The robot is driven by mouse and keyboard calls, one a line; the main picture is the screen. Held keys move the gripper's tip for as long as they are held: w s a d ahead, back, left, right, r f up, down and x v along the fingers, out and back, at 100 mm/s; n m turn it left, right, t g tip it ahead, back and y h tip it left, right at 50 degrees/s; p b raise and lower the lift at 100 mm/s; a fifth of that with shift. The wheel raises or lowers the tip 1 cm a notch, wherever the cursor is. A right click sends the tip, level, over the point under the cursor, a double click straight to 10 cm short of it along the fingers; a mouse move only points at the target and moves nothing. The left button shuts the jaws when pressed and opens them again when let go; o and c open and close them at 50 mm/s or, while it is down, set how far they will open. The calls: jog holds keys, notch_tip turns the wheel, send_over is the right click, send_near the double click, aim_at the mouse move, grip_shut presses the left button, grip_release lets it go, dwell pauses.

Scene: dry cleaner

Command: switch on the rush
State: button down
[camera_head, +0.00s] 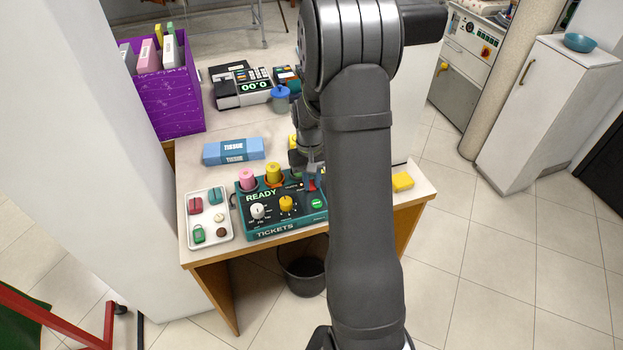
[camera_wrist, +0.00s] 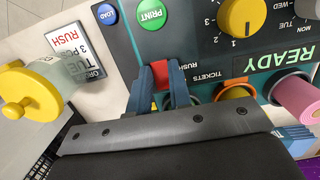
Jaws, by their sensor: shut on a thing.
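The teal ticket machine (camera_head: 262,231) stands at the front of the counter, with READY on its dark panel. Its red rush switch (camera_wrist: 160,70) sits next to the small RUSH lettering in the wrist view. My gripper (camera_wrist: 159,82) is shut on this switch, one blue-grey finger on each side. The fingers hide the switch's lower part, so its exact position is unclear. In the head view my gripper (camera_head: 311,170) is at the machine's right end, largely behind my arm. A ticket (camera_wrist: 76,40) reading TUE, 3 PCS and RUSH shows beside the machine.
Close by are the green PRINT button (camera_wrist: 151,17), blue LOAD button (camera_wrist: 107,14) and yellow dial (camera_wrist: 241,17). Pink (camera_head: 247,178) and yellow (camera_head: 273,172) rolls stand behind the panel. A white tray (camera_head: 226,240) is left; a tissue box (camera_head: 233,151) lies behind.

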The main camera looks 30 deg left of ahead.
jog(key=c, duration=1.3)
grip_release()
jog(key=r, duration=0.5)
jog(key=w+a+r, duration=0.1)
jog(key=r, duration=1.1)
jog(key=shift+w+a+r, duration=0.15)
jog(key=shift+w+a, duration=0.15)
jog(key=f, duration=0.5)
jog(key=s+d+f, duration=0.1)
jog(key=f, duration=1.1)
jog(key=shift+s+d+f, duration=0.2)
jog(key=shift+s+d, duration=0.1)
jog(key=shift+d, duration=0.05)
jog(key=shift+r, duration=0.1)
